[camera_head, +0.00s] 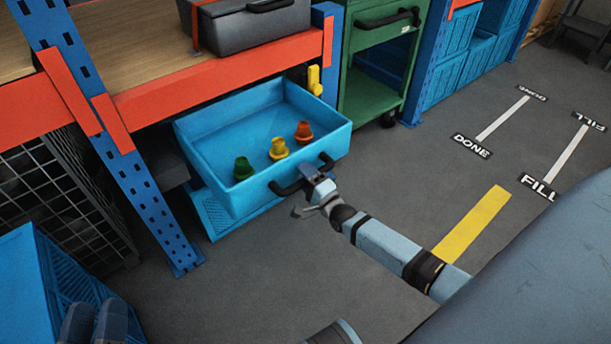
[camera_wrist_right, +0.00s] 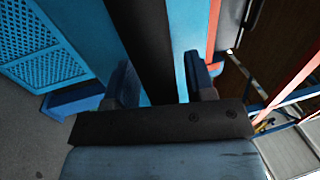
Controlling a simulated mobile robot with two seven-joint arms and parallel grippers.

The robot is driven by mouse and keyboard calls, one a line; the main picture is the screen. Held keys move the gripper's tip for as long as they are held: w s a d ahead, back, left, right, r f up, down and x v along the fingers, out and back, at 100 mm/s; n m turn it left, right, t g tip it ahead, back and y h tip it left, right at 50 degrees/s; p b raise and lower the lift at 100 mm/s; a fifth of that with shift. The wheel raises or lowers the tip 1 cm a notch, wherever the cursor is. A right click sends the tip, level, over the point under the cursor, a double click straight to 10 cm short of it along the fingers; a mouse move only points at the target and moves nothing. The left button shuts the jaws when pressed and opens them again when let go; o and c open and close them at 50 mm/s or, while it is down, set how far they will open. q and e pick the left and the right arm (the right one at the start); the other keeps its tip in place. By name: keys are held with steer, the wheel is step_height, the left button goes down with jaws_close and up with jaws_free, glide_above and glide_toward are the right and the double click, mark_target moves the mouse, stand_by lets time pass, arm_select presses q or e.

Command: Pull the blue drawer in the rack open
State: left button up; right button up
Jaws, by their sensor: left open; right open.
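The blue drawer (camera_head: 325,145) stands out from the rack, its inside visible in the head view. Its dark handle (camera_head: 286,187) is on the front face; in the right wrist view the handle is a dark bar (camera_wrist_right: 143,40). My right gripper (camera_head: 311,193) is at the handle's right part, with its open fingers on either side of the bar. Whether they touch it I cannot tell. My left gripper (camera_head: 95,318) shows at the bottom left edge, partly cut off, open and empty, away from the drawer.
Green, yellow and orange cone-like pieces (camera_head: 279,149) stand in the drawer. A blue perforated upright (camera_head: 120,150) is left of it. A green cabinet (camera_head: 375,90) stands at its right. A blue crate (camera_head: 35,285) is at lower left. Grey floor (camera_head: 240,290) before the drawer is clear.

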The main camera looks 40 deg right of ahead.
jaws_close()
steer(key=w, duration=0.2)
steer(key=w+b, duration=0.1)
steer(key=w, duration=0.1)
steer(key=shift+w+a+f, duration=0.1)
steer(key=shift+a+f, duration=0.05)
steer(key=shift+a, duration=0.05)
arm_select(q)
steer(key=shift+w+f+g, duration=0.15)
steer(key=shift+f+g, duration=0.25)
steer(key=shift+f, duration=0.45)
steer(key=shift+r, duration=0.1)
arm_select(e)
jaws_free()
